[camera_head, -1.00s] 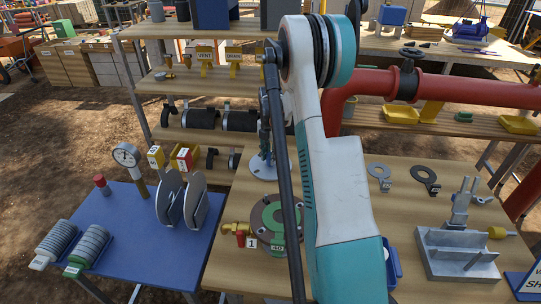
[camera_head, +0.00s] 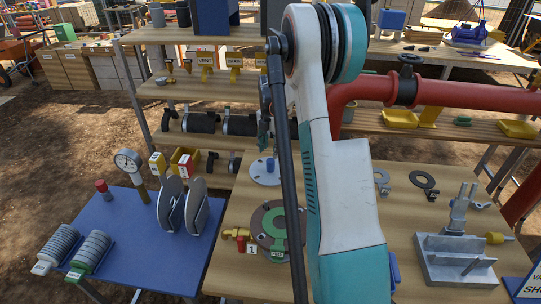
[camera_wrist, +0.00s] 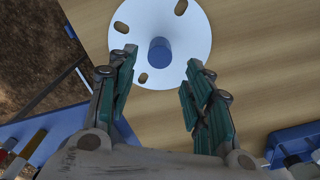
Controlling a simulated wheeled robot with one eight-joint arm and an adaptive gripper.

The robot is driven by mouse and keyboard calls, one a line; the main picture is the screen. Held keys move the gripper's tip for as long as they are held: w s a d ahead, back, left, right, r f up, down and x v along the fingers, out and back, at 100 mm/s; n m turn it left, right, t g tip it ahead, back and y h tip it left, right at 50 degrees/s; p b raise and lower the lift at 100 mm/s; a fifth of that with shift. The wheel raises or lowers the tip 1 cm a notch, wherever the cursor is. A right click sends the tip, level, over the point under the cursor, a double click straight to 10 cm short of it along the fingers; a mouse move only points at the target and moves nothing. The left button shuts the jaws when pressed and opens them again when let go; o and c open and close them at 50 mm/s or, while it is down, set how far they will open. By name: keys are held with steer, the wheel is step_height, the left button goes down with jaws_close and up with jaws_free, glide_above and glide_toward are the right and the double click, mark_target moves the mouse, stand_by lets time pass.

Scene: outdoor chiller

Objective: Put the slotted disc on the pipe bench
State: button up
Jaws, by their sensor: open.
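The slotted disc (camera_head: 262,178) is a pale round plate with a blue knob in its middle. It lies flat on the light wooden bench (camera_head: 230,190), behind a green-centred flange. In the wrist view the disc (camera_wrist: 190,45) shows its slots and the blue knob. My gripper (camera_wrist: 160,75) is open and empty there, its green fingers to either side below the knob, apart from it. In the head view, my gripper (camera_head: 263,130) is small and partly hidden by my arm, above the disc.
A flange (camera_head: 268,213) with a red-handled valve stands in front of the disc. A blue table (camera_head: 135,245) with discs and a gauge is at left. A red pipe (camera_head: 470,93) runs behind at right. A grey metal fixture (camera_head: 455,258) stands front right.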

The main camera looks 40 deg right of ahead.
mark_target(271, 161)
step_height(271, 161, up, 6)
steer(key=shift+f+p, duration=0.15)
steer(key=shift+p, duration=0.3)
